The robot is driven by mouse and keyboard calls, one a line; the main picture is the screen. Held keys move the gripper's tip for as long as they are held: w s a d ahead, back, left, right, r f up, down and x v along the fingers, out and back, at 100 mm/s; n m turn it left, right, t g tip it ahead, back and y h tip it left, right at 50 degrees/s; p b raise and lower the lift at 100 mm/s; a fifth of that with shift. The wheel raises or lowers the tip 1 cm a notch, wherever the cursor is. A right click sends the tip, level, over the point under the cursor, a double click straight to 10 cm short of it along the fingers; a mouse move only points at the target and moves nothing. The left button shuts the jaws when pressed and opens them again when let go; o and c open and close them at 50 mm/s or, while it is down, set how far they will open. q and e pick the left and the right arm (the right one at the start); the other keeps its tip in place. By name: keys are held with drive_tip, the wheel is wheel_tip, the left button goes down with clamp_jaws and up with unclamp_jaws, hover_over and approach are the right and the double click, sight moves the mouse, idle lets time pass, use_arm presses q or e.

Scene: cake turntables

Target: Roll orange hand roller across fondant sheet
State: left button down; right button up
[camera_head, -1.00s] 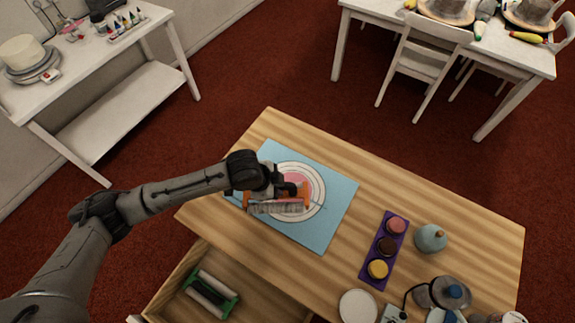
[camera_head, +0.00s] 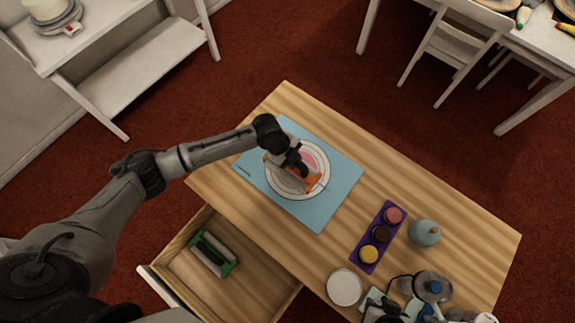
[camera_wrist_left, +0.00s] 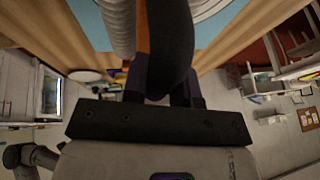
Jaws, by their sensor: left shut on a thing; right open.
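My left gripper (camera_head: 297,165) is shut on the orange hand roller (camera_head: 313,184), its tips partly hidden by the wrist. The roller's pale cylinder (camera_head: 285,181) lies over the near-left part of a white ringed disc (camera_head: 304,198). The pink fondant sheet (camera_head: 311,157) shows beyond the roller and is partly covered by the gripper. I cannot tell if the cylinder touches it. In the left wrist view, a pale cylinder (camera_wrist_left: 117,22) shows beside a dark finger.
The disc lies on a blue mat (camera_head: 342,171) on the wooden table (camera_head: 425,205). A green-framed roller (camera_head: 214,254) lies in the open drawer (camera_head: 255,290). A purple tray (camera_head: 369,246) with coloured rounds, a blue-grey round pot (camera_head: 424,233) and a white disc (camera_head: 345,287) stand to the right.

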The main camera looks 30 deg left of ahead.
use_arm(q)
drive_tip(key=w+d+b, duration=0.2)
drive_tip(key=w+b, duration=0.7)
drive_tip(key=w, duration=0.1)
drive_tip(key=s+p, duration=0.2)
drive_tip(key=p, duration=0.1)
drive_tip(key=s+a+p, duration=0.1)
drive_tip(key=s+p, duration=0.2)
drive_tip(key=shift+s, duration=0.1)
drive_tip(key=shift+s+a+f+p, duration=0.15)
drive_tip(key=shift+s+p, duration=0.3)
drive_tip(key=shift+s, duration=0.15)
drive_tip(key=shift+f+b, duration=0.3)
drive_tip(key=shift+f, duration=0.2)
drive_tip(key=shift+f, duration=0.35)
drive_tip(key=shift+f+b, duration=0.1)
drive_tip(key=shift+b, duration=0.2)
